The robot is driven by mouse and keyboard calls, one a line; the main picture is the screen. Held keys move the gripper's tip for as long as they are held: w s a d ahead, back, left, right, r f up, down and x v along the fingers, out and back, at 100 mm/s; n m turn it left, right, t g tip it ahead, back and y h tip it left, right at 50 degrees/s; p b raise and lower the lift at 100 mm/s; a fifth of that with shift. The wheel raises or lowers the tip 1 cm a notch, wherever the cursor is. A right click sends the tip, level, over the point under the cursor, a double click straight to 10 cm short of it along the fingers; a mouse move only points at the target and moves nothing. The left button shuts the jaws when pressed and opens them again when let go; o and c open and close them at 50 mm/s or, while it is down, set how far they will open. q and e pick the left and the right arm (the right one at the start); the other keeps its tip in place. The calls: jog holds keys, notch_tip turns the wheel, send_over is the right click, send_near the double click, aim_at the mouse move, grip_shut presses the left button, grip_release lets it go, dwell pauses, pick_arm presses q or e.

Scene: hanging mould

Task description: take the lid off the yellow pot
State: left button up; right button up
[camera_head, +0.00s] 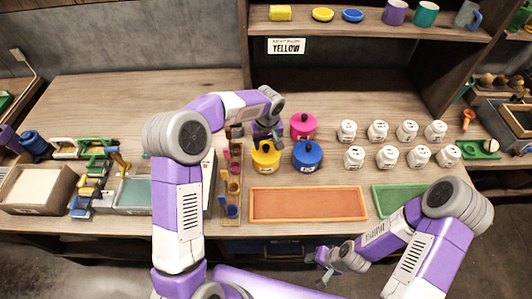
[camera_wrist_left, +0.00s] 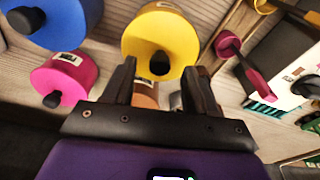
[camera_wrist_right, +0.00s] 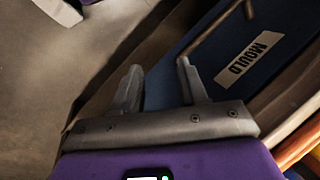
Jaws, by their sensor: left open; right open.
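The yellow pot (camera_head: 266,160) stands on the table with its lid on and a dark knob on top. In the left wrist view the yellow pot (camera_wrist_left: 160,30) is just beyond the fingertips, with its black knob (camera_wrist_left: 160,64) between and a little past them. My left gripper (camera_head: 264,136) is open right above the pot; in its wrist view the left gripper (camera_wrist_left: 160,75) holds nothing. My right gripper (camera_head: 330,262) is open and empty, low in front of the table; its wrist view shows the right gripper (camera_wrist_right: 157,75) near a blue surface marked MOULD.
A pink pot (camera_head: 303,124) and a blue pot (camera_head: 307,158) stand close to the right of the yellow pot. A rack of coloured scoops (camera_head: 231,185) is at its left. An orange tray (camera_head: 308,204) lies in front. Several white jars (camera_head: 378,131) stand further right.

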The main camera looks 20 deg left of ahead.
pick_arm(q)
jog(key=shift+w+f, duration=0.1)
jog(key=shift+f, duration=0.7)
jog(key=shift+r, duration=0.1)
grip_shut()
